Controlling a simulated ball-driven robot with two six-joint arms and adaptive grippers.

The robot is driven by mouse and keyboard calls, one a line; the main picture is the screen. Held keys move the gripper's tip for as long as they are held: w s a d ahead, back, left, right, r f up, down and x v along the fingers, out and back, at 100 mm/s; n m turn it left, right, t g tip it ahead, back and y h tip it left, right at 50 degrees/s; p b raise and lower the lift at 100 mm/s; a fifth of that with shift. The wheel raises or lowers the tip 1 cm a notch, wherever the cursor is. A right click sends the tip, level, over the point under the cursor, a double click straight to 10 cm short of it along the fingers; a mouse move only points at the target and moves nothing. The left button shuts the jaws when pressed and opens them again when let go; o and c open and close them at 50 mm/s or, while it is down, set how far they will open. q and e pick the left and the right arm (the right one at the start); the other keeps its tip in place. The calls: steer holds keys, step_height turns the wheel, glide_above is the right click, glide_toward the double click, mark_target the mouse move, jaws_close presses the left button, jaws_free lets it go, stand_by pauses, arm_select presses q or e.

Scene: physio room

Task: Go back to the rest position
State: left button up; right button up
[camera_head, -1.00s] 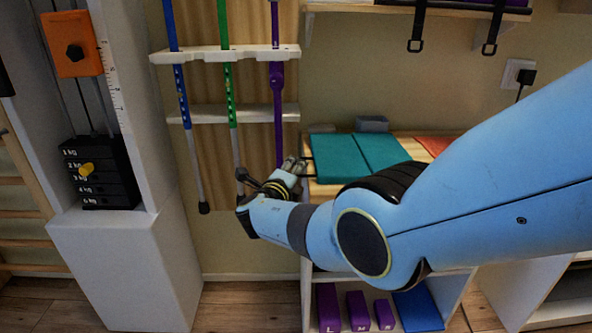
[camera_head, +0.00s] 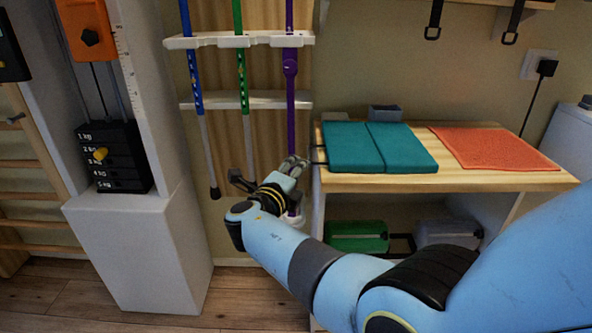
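My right arm comes in from the lower right and reaches toward the wall rack. My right gripper (camera_head: 266,176) points away from me, in front of the rack and just left of the shelf unit. Its fingers look spread apart, with nothing seen between them. The purple pole (camera_head: 290,100) passes behind the gripper, and I cannot tell how far apart they are. My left gripper is out of view.
A wooden-topped shelf unit (camera_head: 470,182) holds a teal folded mat (camera_head: 350,148) and an orange mat (camera_head: 490,148). A weight stack (camera_head: 120,172) stands left on a white pedestal (camera_head: 140,250). Blue (camera_head: 193,80) and green (camera_head: 241,85) poles hang on the rack.

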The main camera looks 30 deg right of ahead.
steer(key=s+f+m+g+y, duration=0.35)
steer(key=s+f+m, duration=0.55)
steer(key=s+f, duration=0.6)
steer(key=s+f+m+g+y, duration=0.4)
steer(key=s+f+m, duration=0.6)
steer(key=f, duration=0.8)
steer(key=s+f+m+g+y, duration=0.1)
steer(key=s+f+m, duration=0.3)
steer(key=s+m, duration=0.7)
steer(key=s+a+f+m+g+y, duration=0.1)
steer(key=s+f+m+y, duration=0.3)
steer(key=s+m, duration=0.6)
steer(key=s, duration=1.3)
steer(key=shift+s+a+f+m, duration=0.2)
steer(key=shift+a+m, duration=0.1)
steer(key=shift+m, duration=0.1)
